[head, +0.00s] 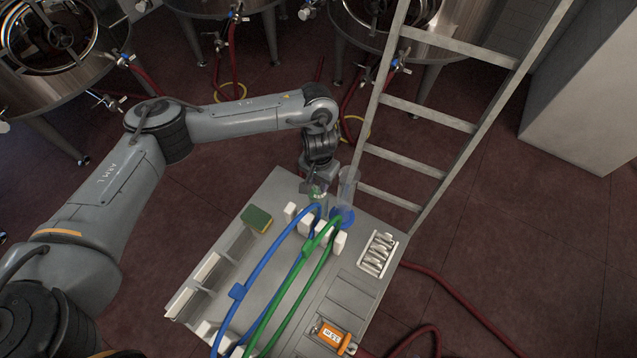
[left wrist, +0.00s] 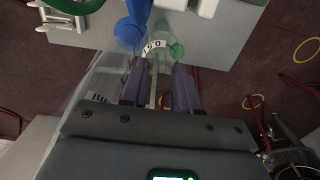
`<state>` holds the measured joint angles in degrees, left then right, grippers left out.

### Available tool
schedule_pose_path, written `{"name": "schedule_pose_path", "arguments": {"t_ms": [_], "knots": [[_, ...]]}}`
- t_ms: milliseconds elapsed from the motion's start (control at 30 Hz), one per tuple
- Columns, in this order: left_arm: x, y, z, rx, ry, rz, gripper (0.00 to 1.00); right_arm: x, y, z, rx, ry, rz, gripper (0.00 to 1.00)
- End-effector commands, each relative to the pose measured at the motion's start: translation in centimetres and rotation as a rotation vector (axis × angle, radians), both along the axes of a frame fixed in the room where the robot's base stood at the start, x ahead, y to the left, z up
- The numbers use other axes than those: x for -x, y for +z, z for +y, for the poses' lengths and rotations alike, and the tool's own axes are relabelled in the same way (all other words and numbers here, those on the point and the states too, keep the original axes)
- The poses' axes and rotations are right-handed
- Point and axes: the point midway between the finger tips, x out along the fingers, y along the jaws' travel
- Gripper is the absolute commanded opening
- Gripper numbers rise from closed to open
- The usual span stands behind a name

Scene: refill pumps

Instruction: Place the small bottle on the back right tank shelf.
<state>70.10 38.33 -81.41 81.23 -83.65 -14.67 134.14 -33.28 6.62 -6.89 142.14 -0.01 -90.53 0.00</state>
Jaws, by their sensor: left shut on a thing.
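My left gripper (head: 317,190) is over the back edge of the grey cart top, next to the clear cylinder. In the left wrist view its fingers (left wrist: 158,92) are closed around a small clear bottle (left wrist: 157,53) with a white printed label and a greenish end. In the head view the bottle is mostly hidden by the gripper, and only a greenish part (head: 316,194) shows. I cannot tell whether the bottle touches the cart. No tank shelf can be clearly made out. My right gripper is out of view.
The clear cylinder (head: 347,187) with a blue base stands close to the gripper. Blue hose (head: 263,262) and green hose (head: 289,284) cross the cart (head: 262,195). A sponge (head: 256,219) lies left. A ladder (head: 428,113) rises behind right. Steel tanks (head: 113,72) stand at the back.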

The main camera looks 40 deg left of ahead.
Motion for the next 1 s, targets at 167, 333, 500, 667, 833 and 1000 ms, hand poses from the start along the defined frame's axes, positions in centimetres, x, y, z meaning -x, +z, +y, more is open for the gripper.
{"name": "schedule_pose_path", "arguments": {"t_ms": [167,333,500,667,833,1000], "knots": [[-0.05,-0.73,-0.03,0.001,0.000,-0.001,0.00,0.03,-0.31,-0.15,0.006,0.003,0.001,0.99],[-0.05,-0.68,-0.03,0.001,0.000,-0.002,0.00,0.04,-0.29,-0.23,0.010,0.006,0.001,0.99],[-0.03,-0.95,-0.03,0.001,0.000,-0.001,0.00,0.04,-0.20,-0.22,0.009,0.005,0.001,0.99],[-0.01,-1.04,-0.01,0.000,0.000,0.000,0.52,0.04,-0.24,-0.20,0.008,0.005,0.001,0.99],[-0.01,-1.03,-0.01,0.001,0.000,0.000,0.56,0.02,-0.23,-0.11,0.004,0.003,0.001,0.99],[-0.03,-0.92,-0.02,0.001,0.000,-0.001,0.56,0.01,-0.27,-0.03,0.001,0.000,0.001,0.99]]}}
